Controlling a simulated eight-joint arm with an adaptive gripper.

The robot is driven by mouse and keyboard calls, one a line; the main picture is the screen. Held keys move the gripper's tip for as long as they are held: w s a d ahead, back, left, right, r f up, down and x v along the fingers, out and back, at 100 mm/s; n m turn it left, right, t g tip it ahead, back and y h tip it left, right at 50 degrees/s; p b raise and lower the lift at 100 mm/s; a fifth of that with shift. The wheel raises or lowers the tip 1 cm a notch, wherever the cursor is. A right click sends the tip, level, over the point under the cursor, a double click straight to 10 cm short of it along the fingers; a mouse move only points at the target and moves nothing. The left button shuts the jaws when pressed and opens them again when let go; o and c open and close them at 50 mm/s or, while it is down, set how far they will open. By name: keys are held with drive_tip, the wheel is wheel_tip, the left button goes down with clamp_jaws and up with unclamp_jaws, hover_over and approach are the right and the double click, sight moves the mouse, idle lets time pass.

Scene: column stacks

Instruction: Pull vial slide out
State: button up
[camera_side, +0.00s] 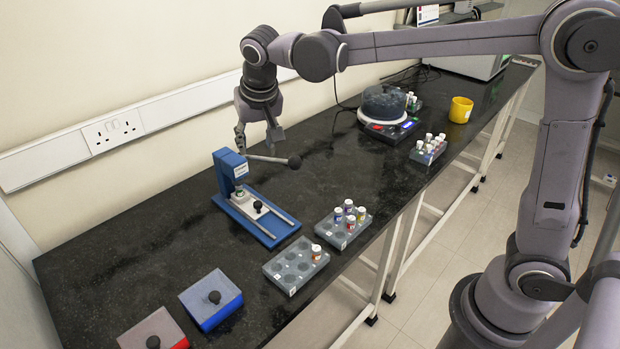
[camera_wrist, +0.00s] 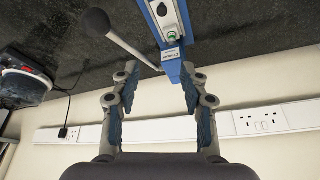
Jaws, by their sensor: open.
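The blue press (camera_side: 232,177) stands on the black bench, with a long lever ending in a dark ball knob (camera_side: 294,161) that reaches right. The vial slide (camera_side: 247,206) is a pale plate with a black knob (camera_side: 257,206), lying on the press's blue base, with a small vial (camera_side: 239,192) at its rear under the press head. My gripper (camera_side: 257,143) is open and empty, above and behind the press. In the wrist view my gripper (camera_wrist: 160,100) has its fingers apart, with the lever and press (camera_wrist: 170,55) beyond them; the slide is mostly cut off there.
Two vial racks (camera_side: 282,277) (camera_side: 327,232) stand right of the press. Blue (camera_side: 225,310) and red-edged (camera_side: 135,333) knobbed blocks lie at the front left. A round dark device (camera_side: 385,105), another rack (camera_side: 417,157) and a yellow mug (camera_side: 460,109) are farther back. The wall is close behind my gripper.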

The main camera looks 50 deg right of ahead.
approach(258, 203)
drive_tip(key=x, duration=0.8)
drive_tip(key=shift+w+f, duration=0.1)
drive_tip(key=shift+f, duration=0.1)
drive_tip(key=shift+c, duration=0.3)
clamp_jaws()
